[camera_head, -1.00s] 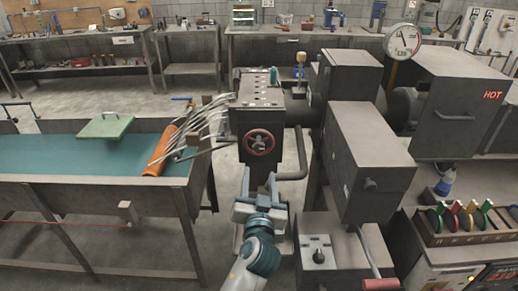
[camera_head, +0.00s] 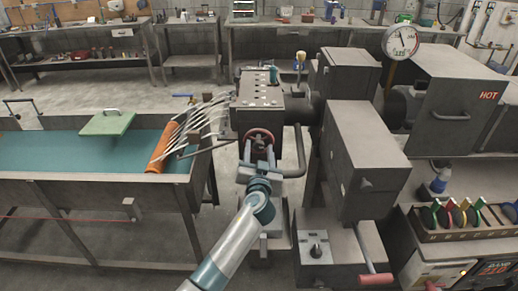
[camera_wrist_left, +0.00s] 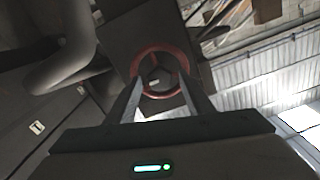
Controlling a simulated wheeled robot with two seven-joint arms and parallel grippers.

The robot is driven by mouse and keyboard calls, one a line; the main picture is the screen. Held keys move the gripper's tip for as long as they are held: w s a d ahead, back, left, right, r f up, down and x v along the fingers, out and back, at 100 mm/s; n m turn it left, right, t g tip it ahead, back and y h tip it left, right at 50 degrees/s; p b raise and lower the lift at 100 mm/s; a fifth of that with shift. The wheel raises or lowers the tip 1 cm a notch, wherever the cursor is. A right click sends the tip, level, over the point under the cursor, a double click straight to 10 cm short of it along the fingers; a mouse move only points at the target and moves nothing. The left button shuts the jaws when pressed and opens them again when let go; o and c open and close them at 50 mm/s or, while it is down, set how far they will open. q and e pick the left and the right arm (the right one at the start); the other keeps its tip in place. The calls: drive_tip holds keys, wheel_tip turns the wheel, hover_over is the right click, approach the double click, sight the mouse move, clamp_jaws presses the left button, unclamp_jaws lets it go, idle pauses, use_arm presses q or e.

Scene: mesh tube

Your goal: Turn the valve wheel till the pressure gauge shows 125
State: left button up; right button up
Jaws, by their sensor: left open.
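The red valve wheel (camera_head: 262,134) is on the front of the dark machine block in the head view, partly covered by my left gripper. It also shows in the left wrist view (camera_wrist_left: 160,50), straight ahead between the fingers. My left gripper (camera_head: 259,150) is open in front of the wheel, its fingers pointing at it. In the wrist view the fingertips (camera_wrist_left: 166,88) overlap the wheel's lower rim; I cannot tell whether they touch it. The round white pressure gauge (camera_head: 401,41) is at the upper right; its needle is too small to read. My right gripper is not in view.
A bent pipe (camera_head: 298,155) runs just right of the wheel. A table with a teal surface (camera_head: 60,153), an orange roll (camera_head: 163,147) and pale rods is at the left. A large grey machine box (camera_head: 362,150) stands to the right. Colored levers (camera_head: 452,213) are at the lower right.

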use_arm(q)
drive_tip(key=c, duration=1.1)
drive_tip(key=shift+o, duration=0.2)
drive_tip(key=shift+m, duration=0.3)
